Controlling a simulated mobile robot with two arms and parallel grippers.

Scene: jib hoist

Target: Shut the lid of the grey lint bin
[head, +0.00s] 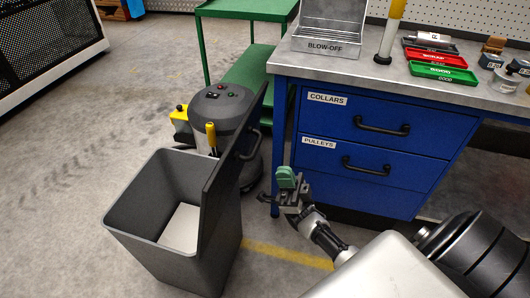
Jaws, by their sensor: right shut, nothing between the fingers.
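The grey lint bin (177,262) stands on the floor at the lower left of the head view. Its dark lid (226,165) stands open and upright along the bin's right side, with a handle on its right face. A pale sheet or panel shows inside the bin. My right gripper (276,197) is shut and empty, just right of the lid and in front of the blue drawer unit. A visible gap separates it from the lid. My left gripper is not in the view.
A grey canister machine (218,111) with yellow parts stands close behind the bin. The blue workbench drawers (361,145) with black handles are close to my right gripper. A green cart (243,12) stands behind. The floor left of the bin is clear.

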